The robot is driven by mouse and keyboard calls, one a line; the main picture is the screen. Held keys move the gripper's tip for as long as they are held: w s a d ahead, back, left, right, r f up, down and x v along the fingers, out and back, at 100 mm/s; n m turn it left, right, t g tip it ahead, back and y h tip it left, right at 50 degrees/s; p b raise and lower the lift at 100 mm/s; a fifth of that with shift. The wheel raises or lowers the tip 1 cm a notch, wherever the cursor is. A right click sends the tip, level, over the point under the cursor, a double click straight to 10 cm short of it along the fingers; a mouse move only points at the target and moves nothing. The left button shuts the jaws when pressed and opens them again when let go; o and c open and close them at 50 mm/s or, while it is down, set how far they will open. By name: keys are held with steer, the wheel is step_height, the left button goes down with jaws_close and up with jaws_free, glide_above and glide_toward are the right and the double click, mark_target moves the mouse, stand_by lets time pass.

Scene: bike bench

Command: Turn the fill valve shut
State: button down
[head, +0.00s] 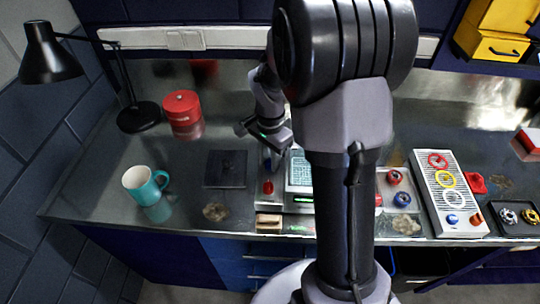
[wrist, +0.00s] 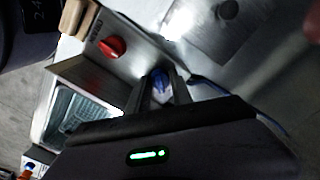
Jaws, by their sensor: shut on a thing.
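In the head view my gripper (head: 272,148) is over the back left part of the unit, and the blue knob is hard to make out there. A red knob (wrist: 112,47) is on the same panel, apart from my fingers; it also shows in the head view (head: 268,187).
A teal mug (head: 145,185), a red tin (head: 183,112) and a black lamp (head: 138,117) stand to the left. A dark square plate (head: 226,168) lies left of the unit. A panel with coloured rings (head: 449,195) is on the right.

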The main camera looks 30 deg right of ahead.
steer(key=n+p, duration=0.1)
steer(key=n, duration=0.3)
steer(key=shift+r+p, duration=0.1)
steer(key=shift+p, duration=0.2)
steer(key=shift+n+p, duration=0.5)
steer(key=shift+n, duration=1.2)
steer(key=c, duration=1.1)
jaws_free()
